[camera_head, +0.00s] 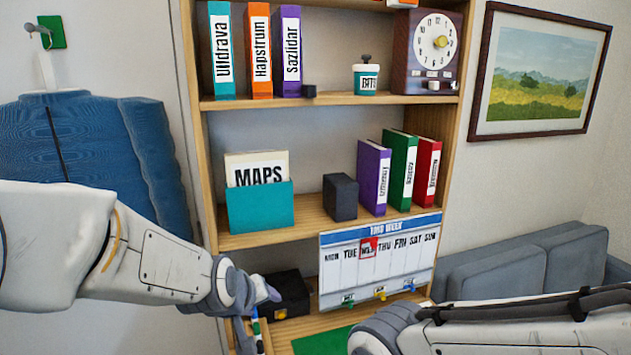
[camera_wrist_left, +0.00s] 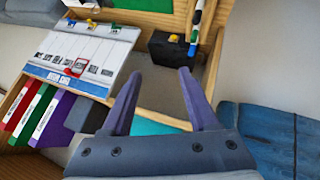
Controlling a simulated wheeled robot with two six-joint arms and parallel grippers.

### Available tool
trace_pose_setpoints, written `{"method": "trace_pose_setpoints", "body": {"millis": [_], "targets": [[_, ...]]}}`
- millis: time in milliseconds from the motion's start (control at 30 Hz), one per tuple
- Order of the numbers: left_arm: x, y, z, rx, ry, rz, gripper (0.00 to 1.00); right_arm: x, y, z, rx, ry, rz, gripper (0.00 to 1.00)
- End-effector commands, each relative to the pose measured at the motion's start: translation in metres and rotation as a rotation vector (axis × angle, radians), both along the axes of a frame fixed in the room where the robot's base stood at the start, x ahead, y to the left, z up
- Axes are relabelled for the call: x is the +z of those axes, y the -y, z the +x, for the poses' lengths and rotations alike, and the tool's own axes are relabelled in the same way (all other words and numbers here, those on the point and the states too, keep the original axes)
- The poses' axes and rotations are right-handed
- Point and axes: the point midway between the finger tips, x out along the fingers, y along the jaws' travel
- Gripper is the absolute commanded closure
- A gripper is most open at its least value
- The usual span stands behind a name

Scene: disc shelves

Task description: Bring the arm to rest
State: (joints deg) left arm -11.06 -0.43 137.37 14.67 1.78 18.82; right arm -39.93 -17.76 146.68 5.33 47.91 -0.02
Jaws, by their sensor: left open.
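My left arm comes in from the left in the head view, and its gripper (camera_head: 262,312) is in front of the shelf's lower left part, partly hidden by its own wrist. In the left wrist view the two purple-grey fingers of my left gripper (camera_wrist_left: 157,95) are apart with nothing between them. A black box (camera_head: 284,293) on the lower shelf is beyond the fingers; it also shows in the left wrist view (camera_wrist_left: 174,55). My right arm reaches in at the lower right of the head view, but its fingers are out of sight.
The wooden shelf unit (camera_head: 330,100) holds binders, a clock (camera_head: 432,45) and a teal maps holder (camera_head: 262,209). A blue jacket (camera_head: 90,150) hangs left; a grey sofa (camera_head: 530,268) stands right.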

Motion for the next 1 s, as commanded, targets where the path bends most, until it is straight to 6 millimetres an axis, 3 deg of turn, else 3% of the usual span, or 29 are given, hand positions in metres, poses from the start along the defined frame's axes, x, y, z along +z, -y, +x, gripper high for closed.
{"method": "trace_pose_setpoints", "body": {"millis": [33, 200, 567, 767, 1000], "targets": [[-0.014, -0.012, -0.013, -0.032, -0.053, 0.043, 0.4, 0.0, 0.0, 0.0, 0.0, 0.0, 0.0, 1.0], [-0.048, -0.04, -0.053, -0.146, -0.204, 0.172, 0.4, 0.0, 0.0, 0.0, 0.0, 0.0, 0.0, 1.0], [-0.087, -0.083, -0.125, -0.335, -0.453, 0.322, 0.4, 0.0, 0.0, 0.0, 0.0, 0.0, 0.0, 1.0], [-0.075, -0.046, -0.137, -0.454, -0.453, 0.334, 0.4, 0.0, 0.0, 0.0, 0.0, 0.0, 0.0, 1.0], [-0.059, -0.003, -0.167, -0.621, -0.47, 0.356, 0.4, 0.0, 0.0, 0.0, 0.0, 0.0, 0.0, 1.0]]}}
